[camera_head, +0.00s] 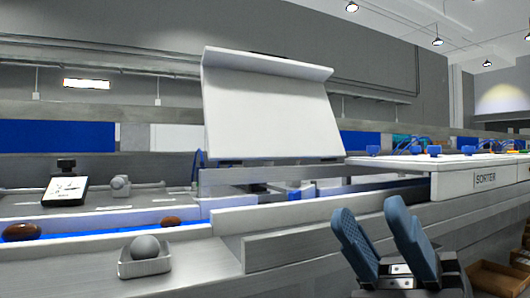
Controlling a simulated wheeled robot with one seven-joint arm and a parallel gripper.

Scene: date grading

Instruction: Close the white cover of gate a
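The white cover (268,112) stands raised and tilted back above the machine, in the middle of the head view, with a folded lip along its top edge. Its lower edge is by the metal frame behind the conveyor. No label marks it as gate a. My gripper (366,215) is at the lower right, in front of the machine, with its two blue-grey fingers pointing up and apart. It is open, with nothing seen between the fingers, and is apart from the cover, to its lower right.
Brown dates (21,231) lie on the blue belt (75,228) at the left. A grey ball (145,246) sits in a small metal tray (146,268) on the front ledge. A small display (65,190) stands behind.

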